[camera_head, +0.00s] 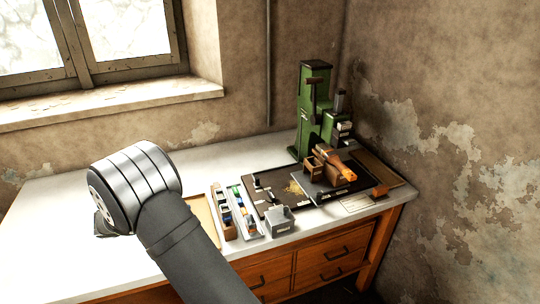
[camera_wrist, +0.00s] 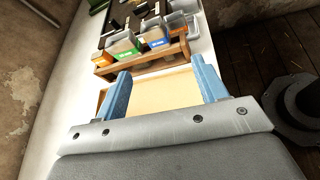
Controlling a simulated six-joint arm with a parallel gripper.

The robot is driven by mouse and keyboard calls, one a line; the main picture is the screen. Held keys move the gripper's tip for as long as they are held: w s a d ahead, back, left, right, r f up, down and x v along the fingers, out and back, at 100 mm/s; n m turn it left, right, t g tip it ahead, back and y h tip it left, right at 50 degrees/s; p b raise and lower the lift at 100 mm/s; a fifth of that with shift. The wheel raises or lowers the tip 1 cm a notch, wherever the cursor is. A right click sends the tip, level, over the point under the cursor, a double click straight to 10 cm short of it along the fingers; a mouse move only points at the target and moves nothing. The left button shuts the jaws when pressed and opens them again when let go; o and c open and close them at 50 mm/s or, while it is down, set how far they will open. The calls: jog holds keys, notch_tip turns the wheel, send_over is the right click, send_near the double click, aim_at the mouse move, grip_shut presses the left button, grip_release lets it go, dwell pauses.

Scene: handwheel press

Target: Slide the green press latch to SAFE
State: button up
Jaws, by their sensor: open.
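The green press (camera_head: 308,125) stands upright at the back right of the white bench in the head view, near the room's corner. A dark arm or lever sticks out at its upper front. I cannot pick out the green latch or any SAFE mark at this size. My gripper (camera_wrist: 159,68) is open, with two blue fingers spread and nothing between them. It is over the left part of the bench, well apart from the press. In the head view my own wrist hides most of it.
A wooden rack (camera_wrist: 140,60) with small labelled bins lies just beyond my fingers. A dark mat (camera_head: 268,208), a grey box (camera_head: 280,220) and an orange-and-brown item (camera_head: 335,165) lie before the press. The bench's left part is largely clear.

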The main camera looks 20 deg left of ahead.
jog(key=w+d+r+m+g, duration=0.1)
jog(key=w+m, duration=0.1)
jog(key=w, duration=0.1)
jog(key=w+d+r+m+g, duration=0.1)
jog(key=w+d+m, duration=0.1)
jog(key=w, duration=0.2)
jog(key=w+d+r+m+g, duration=0.1)
jog(key=w+d+m+g, duration=0.1)
jog(key=w, duration=0.2)
jog(key=shift+w+d+r+y, duration=0.1)
jog(key=shift+r+y, duration=0.05)
jog(key=shift+y, duration=0.15)
jog(key=w+d+m+g+y, duration=0.2)
jog(key=w+m+g, duration=0.15)
jog(key=w, duration=0.35)
jog(key=m+g+y, duration=0.1)
jog(key=m+y, duration=0.6)
jog(key=m, duration=0.1)
send_over(257, 178)
jog(key=shift+f, duration=0.65)
jog(key=shift+w+f, duration=0.15)
jog(key=shift+f, duration=0.15)
notch_tip(257, 178, down, 9)
jog(key=shift+f, duration=0.1)
jog(key=c, duration=1.2)
